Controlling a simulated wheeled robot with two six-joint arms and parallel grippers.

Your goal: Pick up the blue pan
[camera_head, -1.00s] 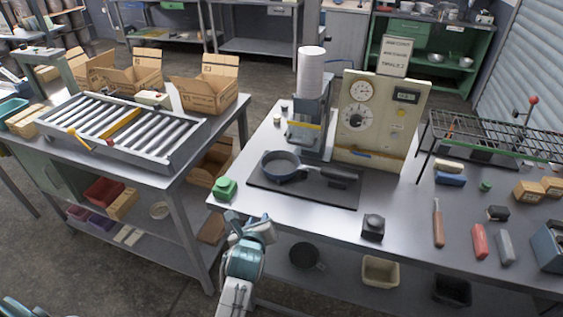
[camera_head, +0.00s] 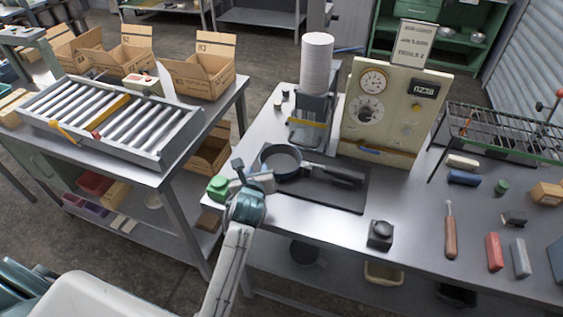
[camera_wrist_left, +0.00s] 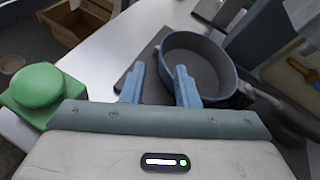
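The blue pan (camera_head: 284,160), round with a grey inside and a dark handle pointing right, sits on a dark mat (camera_head: 338,197) on the metal table. My left gripper (camera_head: 256,172) is at the table's front left corner, just left of the pan. In the left wrist view its two blue fingers (camera_wrist_left: 159,78) are apart with nothing between them. The pan (camera_wrist_left: 205,62) lies just beyond them there, and the right finger covers part of its near wall. I cannot tell whether they touch. My right gripper is not in view.
A green button (camera_head: 218,188) sits close beside my left gripper. Behind the pan stand a machine with a white stack (camera_head: 316,65) and a beige gauge panel (camera_head: 385,110). A black block (camera_head: 380,235) is at the front edge. A roller table (camera_head: 110,118) stands left, across a gap.

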